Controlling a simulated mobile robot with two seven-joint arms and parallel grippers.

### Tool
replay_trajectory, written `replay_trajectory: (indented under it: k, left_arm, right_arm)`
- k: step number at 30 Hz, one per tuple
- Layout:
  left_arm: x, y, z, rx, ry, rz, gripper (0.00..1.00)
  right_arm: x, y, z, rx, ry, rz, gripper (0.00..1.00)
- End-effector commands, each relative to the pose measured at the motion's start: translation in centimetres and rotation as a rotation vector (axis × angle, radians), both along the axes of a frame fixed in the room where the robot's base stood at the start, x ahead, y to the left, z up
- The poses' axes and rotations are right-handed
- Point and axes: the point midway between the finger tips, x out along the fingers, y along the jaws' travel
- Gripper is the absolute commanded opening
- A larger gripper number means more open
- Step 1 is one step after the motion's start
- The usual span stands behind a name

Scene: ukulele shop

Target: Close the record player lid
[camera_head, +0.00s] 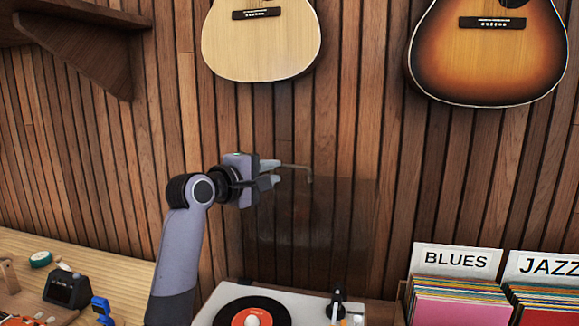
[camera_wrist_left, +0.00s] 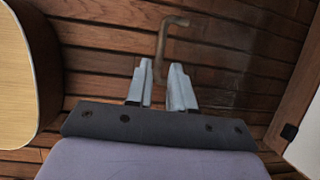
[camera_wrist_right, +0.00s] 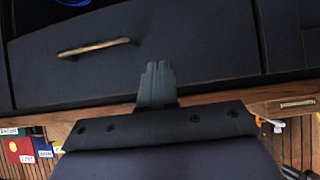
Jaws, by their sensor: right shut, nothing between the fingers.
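The record player (camera_head: 290,302) is at the bottom of the head view, with a dark record (camera_head: 275,308) with a red label on it. Its tinted, see-through lid (camera_head: 335,225) stands raised against the wood wall. A thin bent rod (camera_head: 300,167) shows at the lid's top edge; it also shows in the left wrist view (camera_wrist_left: 163,48). My left gripper (camera_head: 275,172) is at the lid's upper left corner, open, with the rod just beyond its fingertips. Whether they touch is unclear. My right gripper (camera_wrist_right: 157,68) is shut and empty, in front of a dark drawer front (camera_wrist_right: 200,45).
Bins of records labelled BLUES (camera_head: 456,262) and JAZZ (camera_head: 540,268) stand right of the player. Two guitars (camera_head: 262,40) (camera_head: 488,55) hang above on the wall. A wooden bench (camera_head: 110,265) with small items is at left. A drawer handle (camera_wrist_right: 95,47) shows near my right gripper.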

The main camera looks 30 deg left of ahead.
Motion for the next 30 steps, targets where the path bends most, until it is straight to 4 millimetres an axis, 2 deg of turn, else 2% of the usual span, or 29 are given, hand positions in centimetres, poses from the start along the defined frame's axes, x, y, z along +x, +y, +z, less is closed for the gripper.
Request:
replay_trajectory:
  k: [6,12,18,26,27,29,30]
  left_arm:
    - [2.8,-0.5,-0.1,0.000,0.003,-0.002,0.22]
    - [4.8,-0.8,-0.3,0.001,0.002,-0.002,0.22]
    - [5.7,-0.9,-0.5,0.003,0.002,-0.001,0.22]
    - [5.8,-0.9,-0.5,0.003,0.001,0.000,0.22]
    - [5.8,-0.9,-0.5,0.003,0.001,0.000,0.19]
    - [5.8,-0.9,-0.5,0.003,0.001,0.000,0.00]
    - [5.8,-0.9,-0.5,0.003,0.001,0.000,0.00]
  right_arm:
    - [-0.1,0.1,0.7,0.001,0.003,0.000,0.00]
    - [-0.1,0.1,1.1,0.002,0.002,0.001,0.00]
    - [0.0,0.1,1.3,0.001,0.000,0.001,0.00]
    - [0.1,0.1,1.3,0.002,-0.002,0.000,0.00]
    - [0.1,0.1,1.3,0.002,-0.002,0.000,0.00]
    - [0.1,0.1,1.3,0.003,-0.002,0.000,0.00]
    - [0.1,0.1,1.3,0.003,-0.002,0.000,0.00]
